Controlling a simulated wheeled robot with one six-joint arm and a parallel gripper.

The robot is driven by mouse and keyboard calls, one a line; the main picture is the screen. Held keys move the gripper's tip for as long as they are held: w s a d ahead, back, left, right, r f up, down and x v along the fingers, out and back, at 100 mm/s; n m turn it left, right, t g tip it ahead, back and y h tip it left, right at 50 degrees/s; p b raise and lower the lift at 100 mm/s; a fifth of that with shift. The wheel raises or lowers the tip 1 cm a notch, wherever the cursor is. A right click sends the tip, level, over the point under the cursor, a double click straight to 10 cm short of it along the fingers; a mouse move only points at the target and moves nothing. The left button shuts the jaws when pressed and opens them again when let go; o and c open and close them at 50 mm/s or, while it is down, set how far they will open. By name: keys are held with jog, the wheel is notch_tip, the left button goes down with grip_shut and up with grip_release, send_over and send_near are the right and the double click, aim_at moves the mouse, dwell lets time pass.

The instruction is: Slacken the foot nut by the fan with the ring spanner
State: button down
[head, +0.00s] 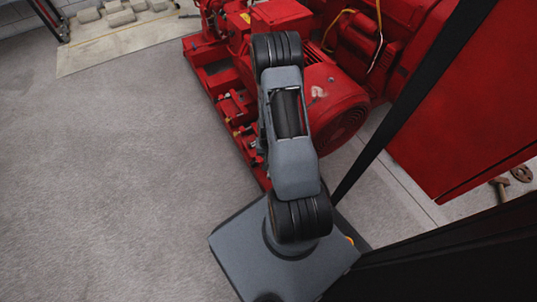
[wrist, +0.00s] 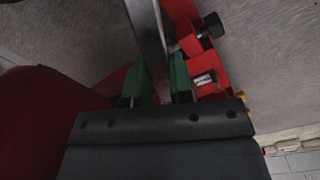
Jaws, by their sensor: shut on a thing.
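My gripper (wrist: 160,88) is at the lower middle of the wrist view, its green-padded fingers shut on a flat grey metal bar, the spanner (wrist: 148,35). The bar runs up and out of the top edge, so its ring end is hidden. In the head view my arm hides the gripper and spanner. The red motor (head: 335,108) has its round fan grille (head: 344,126) just right of my arm. The foot nut by the fan cannot be picked out; my arm covers that part of the base. I cannot tell whether the spanner touches any nut.
A red bracket (wrist: 207,76) with a dark round knob (wrist: 211,25) is close right of the spanner. The red pumpset base (head: 218,98) runs along the left of the machine. A large red cabinet (head: 465,105) stands at right. Grey floor (head: 120,180) at left is clear.

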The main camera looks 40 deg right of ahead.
jog(key=shift+f+b, duration=1.1)
jog(key=shift+f, duration=0.25)
jog(key=shift+w+a+m, duration=0.25)
jog(key=shift+a+m, duration=0.05)
dwell(0.6)
jog(key=shift+r, duration=0.15)
jog(key=shift+r+p, duration=2.05)
jog(key=shift+r, duration=0.4)
